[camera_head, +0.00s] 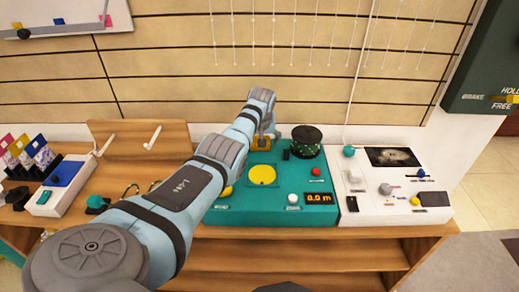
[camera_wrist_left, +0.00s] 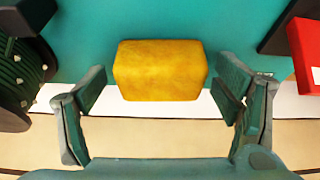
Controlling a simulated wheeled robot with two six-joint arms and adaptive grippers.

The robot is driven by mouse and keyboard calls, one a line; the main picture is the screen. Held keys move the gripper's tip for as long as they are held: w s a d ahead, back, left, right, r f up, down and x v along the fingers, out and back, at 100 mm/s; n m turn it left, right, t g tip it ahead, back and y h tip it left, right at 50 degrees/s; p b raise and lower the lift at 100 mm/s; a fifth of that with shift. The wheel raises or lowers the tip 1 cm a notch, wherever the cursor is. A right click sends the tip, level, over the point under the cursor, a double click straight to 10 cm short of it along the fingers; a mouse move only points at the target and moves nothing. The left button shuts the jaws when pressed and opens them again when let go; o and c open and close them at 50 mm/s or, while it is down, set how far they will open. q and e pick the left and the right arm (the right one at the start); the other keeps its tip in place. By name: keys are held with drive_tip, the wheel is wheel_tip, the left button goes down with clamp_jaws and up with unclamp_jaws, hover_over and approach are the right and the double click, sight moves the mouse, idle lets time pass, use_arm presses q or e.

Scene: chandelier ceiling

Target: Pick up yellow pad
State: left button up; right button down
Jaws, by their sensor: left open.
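The yellow pad (camera_wrist_left: 160,70), a soft-looking block with rounded edges, lies against the teal surface in the left wrist view. My left gripper (camera_wrist_left: 160,92) is open, with one finger on each side of the pad and a visible gap to each. In the head view my left arm reaches across to the back of the teal console (camera_head: 240,214), and the gripper (camera_head: 264,132) is over its rear edge. A little yellow shows there below the gripper; the arm hides most of it. My right gripper is not in view.
A dark green spool (camera_head: 306,139) stands right of the gripper, near a black block. A yellow disc (camera_head: 262,175), a red button (camera_head: 316,171) and a display (camera_head: 319,198) are on the console. A white panel (camera_head: 395,212) adjoins on the right; the slatted wall is close behind.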

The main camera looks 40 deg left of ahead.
use_arm(q)
drive_tip(key=shift+r, duration=0.15)
drive_tip(key=c, duration=0.9)
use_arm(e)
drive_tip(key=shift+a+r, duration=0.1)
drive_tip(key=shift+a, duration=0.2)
use_arm(q)
wheel_tip(320, 180, up, 8)
drive_tip(key=p, duration=0.4)
drive_tip(key=shift+r, duration=0.25)
drive_tip(key=shift+r+p, duration=1.3)
drive_tip(key=shift+r, duration=4.45)
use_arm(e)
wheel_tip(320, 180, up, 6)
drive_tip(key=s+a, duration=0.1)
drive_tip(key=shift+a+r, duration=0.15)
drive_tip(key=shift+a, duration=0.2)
